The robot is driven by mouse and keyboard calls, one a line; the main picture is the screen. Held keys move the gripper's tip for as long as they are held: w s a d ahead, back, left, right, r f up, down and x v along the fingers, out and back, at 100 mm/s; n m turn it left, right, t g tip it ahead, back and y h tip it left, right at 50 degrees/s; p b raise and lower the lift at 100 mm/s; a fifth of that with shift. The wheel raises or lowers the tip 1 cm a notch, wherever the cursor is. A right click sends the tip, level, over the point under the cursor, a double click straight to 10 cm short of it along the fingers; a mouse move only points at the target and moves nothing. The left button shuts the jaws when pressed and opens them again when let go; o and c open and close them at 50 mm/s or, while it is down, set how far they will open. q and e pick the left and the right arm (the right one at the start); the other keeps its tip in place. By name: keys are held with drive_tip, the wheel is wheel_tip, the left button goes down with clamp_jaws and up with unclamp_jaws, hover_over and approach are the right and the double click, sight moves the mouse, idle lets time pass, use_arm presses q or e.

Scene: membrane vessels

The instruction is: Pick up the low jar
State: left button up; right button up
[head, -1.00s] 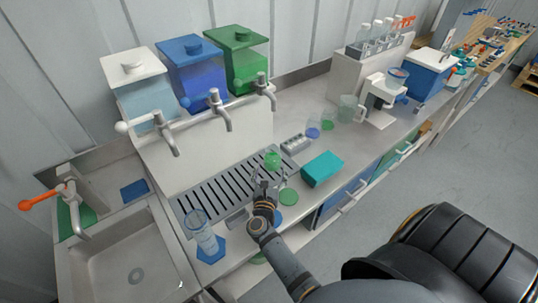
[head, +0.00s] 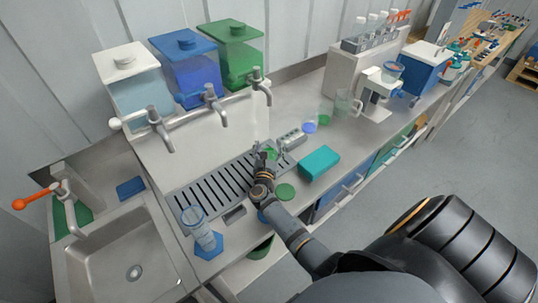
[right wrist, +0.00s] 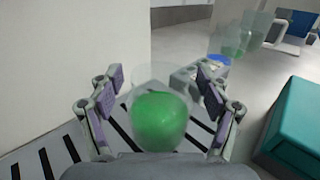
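A clear jar with a green filling (right wrist: 160,120) stands on the slotted drain grate in the right wrist view. It is partly hidden in the head view (head: 271,154). I take it to be the low jar. My right gripper (right wrist: 157,100) is open, with one finger on each side of the jar and a small gap showing at both sides. In the head view my right gripper (head: 263,153) is at the grate's right end. The jar's lower part is hidden behind my gripper body. My left gripper is not in view.
A teal box (head: 320,163) lies right of the grate (head: 205,190). Clear vessels (head: 310,122) stand farther back. A tall clear cylinder (head: 198,228) stands on a blue hexagon at the front left. Taps (head: 213,105) hang over the grate.

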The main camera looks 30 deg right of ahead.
drive_tip(key=shift+a, duration=0.1)
drive_tip(key=c, duration=1.5)
drive_tip(key=shift+r, duration=0.3)
drive_tip(key=shift+c, duration=0.2)
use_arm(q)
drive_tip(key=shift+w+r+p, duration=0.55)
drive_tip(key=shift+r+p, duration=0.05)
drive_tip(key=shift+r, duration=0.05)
use_arm(e)
wheel_tip(320, 180, up, 10)
drive_tip(key=shift+f, duration=0.25)
